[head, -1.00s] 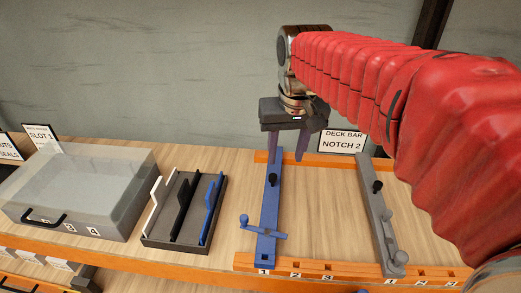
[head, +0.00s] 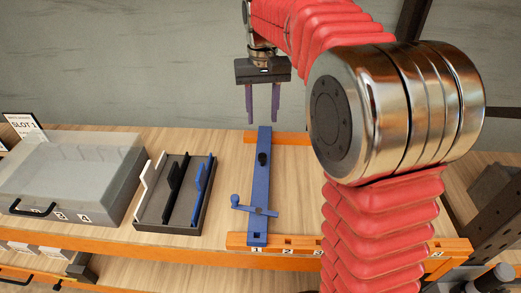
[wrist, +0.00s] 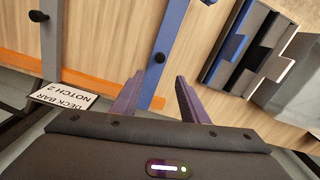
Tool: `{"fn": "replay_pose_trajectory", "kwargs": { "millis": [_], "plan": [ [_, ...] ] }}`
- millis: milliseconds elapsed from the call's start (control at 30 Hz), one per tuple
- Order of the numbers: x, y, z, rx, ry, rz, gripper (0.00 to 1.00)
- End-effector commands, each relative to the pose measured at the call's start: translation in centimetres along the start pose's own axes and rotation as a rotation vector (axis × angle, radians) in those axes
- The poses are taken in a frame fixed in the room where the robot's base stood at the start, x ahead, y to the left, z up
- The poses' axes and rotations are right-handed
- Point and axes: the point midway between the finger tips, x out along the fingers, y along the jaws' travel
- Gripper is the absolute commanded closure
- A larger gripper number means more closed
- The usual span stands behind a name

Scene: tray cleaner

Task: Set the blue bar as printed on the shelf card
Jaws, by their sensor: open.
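The blue bar (head: 262,190) lies across the orange rails, its near end at the notch labelled 1 (head: 256,250). It has a black knob (head: 262,159) near its far end and a blue cross handle (head: 255,209) near its front. My gripper (head: 263,119) is open and empty, fingers pointing down, above and beyond the bar's far end. In the wrist view, the blue bar (wrist: 173,45) runs between the spread fingers (wrist: 160,80). The shelf card (wrist: 65,94) reads "DECK BAR NOTCH 2"; my arm hides it in the head view. Notch 2 (head: 288,252) looks empty.
A dark tray (head: 207,222) with white, black and blue pieces stands left of the bar. A clear-lidded case (head: 72,170) is farther left. The grey bar (wrist: 48,55) shows in the wrist view; my arm hides it in the head view.

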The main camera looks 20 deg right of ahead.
Motion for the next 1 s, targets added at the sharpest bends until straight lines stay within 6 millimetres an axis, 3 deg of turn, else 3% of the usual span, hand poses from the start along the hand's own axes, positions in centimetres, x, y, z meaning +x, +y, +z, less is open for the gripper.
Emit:
{"fn": "replay_pose_trajectory", "kwargs": {
  "millis": [167, 367, 1000],
  "plan": [
    [0.4, 0.0, 0.0, 0.000, -0.001, 0.000, 0.60],
    [2.2, 0.0, 0.1, 0.000, -0.003, 0.000, 0.60],
    [11.9, 0.1, 0.1, 0.001, -0.002, 0.000, 0.60]
  ]
}}
